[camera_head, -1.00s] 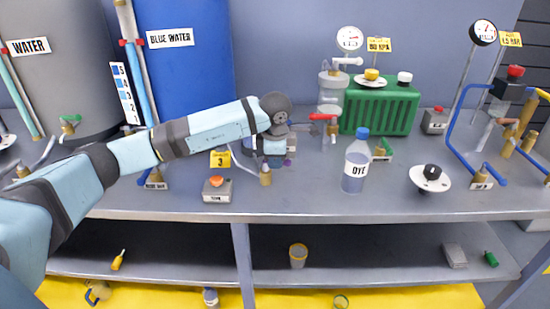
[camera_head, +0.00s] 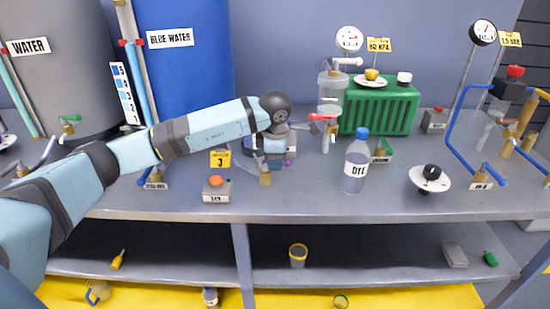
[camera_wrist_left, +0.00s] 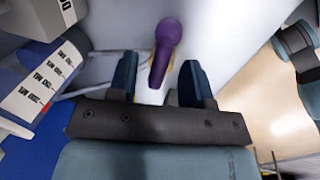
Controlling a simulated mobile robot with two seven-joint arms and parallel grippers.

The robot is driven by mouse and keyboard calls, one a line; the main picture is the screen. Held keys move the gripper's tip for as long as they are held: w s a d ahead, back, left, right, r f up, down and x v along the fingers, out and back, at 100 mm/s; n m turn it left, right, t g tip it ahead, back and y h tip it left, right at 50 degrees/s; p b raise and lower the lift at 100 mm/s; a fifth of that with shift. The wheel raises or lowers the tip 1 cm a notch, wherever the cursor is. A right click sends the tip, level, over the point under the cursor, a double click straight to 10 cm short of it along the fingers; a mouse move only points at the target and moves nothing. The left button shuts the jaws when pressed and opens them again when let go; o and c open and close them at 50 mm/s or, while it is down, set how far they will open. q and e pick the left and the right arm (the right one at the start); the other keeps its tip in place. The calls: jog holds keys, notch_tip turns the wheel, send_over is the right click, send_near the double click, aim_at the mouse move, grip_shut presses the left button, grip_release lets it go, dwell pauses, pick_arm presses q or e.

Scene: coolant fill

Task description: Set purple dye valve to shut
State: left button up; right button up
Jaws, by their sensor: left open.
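The purple dye valve handle (camera_wrist_left: 164,45) shows in the left wrist view as a rounded purple lever, just ahead of and between my left fingers. A small bit of purple (camera_head: 288,162) shows beside my gripper in the head view. My left gripper (camera_wrist_left: 160,78) is open, with one dark finger on each side of the handle's near end; I cannot tell whether they touch it. In the head view my left gripper (camera_head: 274,153) points down over the bench and hides most of the valve. My right gripper is not in view.
A dye bottle (camera_head: 356,162) stands right of the gripper on the grey bench (camera_head: 320,205). A red-handled valve (camera_head: 322,117) and a green ribbed box (camera_head: 380,108) are behind. An orange-button box (camera_head: 216,189) stands at front left. The blue tank (camera_head: 185,70) rises behind my arm.

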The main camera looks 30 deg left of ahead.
pick_arm(q)
notch_tip(320, 180, up, 13)
jog(key=s+d+p, duration=0.1)
jog(key=s, duration=0.1)
jog(key=shift+d+p, duration=0.2)
jog(key=shift+p, duration=0.1)
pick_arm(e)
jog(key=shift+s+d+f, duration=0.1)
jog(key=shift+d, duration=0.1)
pick_arm(q)
jog(key=shift+s, duration=0.1)
